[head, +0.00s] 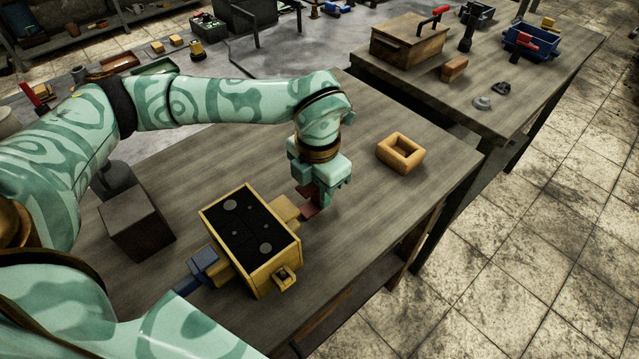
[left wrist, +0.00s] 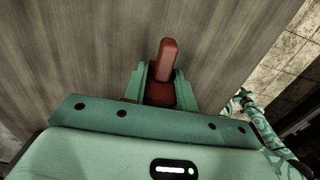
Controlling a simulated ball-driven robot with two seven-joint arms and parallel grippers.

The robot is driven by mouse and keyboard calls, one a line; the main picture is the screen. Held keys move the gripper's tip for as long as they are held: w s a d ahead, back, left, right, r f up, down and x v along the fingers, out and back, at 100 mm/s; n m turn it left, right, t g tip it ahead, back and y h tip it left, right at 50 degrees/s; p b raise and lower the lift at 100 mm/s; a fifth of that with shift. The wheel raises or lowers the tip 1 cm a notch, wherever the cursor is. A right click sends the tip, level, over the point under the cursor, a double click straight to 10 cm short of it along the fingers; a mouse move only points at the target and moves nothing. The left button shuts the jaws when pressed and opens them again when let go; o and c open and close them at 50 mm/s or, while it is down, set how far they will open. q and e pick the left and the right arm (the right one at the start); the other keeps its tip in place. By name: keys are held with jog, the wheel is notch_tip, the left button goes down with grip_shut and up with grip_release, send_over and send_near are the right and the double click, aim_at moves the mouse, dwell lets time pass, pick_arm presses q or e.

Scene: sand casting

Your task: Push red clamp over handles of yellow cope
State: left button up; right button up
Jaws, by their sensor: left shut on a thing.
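The yellow cope (head: 271,268) is a box with a black sand top and yellow blocks jutting from its sides. It stands on the wooden table. My left gripper (head: 313,196) is shut on the red clamp (head: 309,211), just right of the cope's right-hand yellow handle (head: 286,207). The clamp's low end is close to that handle; I cannot tell if they touch. In the left wrist view the red clamp (left wrist: 168,62) sticks out between the fingers (left wrist: 160,80). A small green hand-like shape there, perhaps my right gripper (left wrist: 243,97), is too small to read.
A blue clamp (head: 203,262) sits at the cope's left side. A dark grey block (head: 136,226) stands further left. A hollow yellow block (head: 400,152) lies to the right, with bare table around it. A second table at back right holds a wooden box (head: 409,42).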

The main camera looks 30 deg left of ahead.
jog(key=shift+d, duration=0.15)
dwell(0.3)
jog(key=shift+w+r, duration=0.1)
jog(key=shift+r, duration=0.15)
pick_arm(q)
jog(key=shift+s+a+p, duration=0.1)
jog(key=shift+s+p, duration=0.3)
jog(key=shift+p, duration=0.25)
pick_arm(e)
jog(key=shift+w+r, duration=0.15)
jog(key=shift+r, duration=0.2)
pick_arm(q)
jog(key=shift+s+a+p, duration=0.2)
jog(key=shift+s+p, duration=0.4)
jog(key=shift+p, duration=0.05)
pick_arm(e)
jog(key=shift+w+r, duration=0.25)
jog(key=shift+r, duration=0.4)
dwell(0.4)
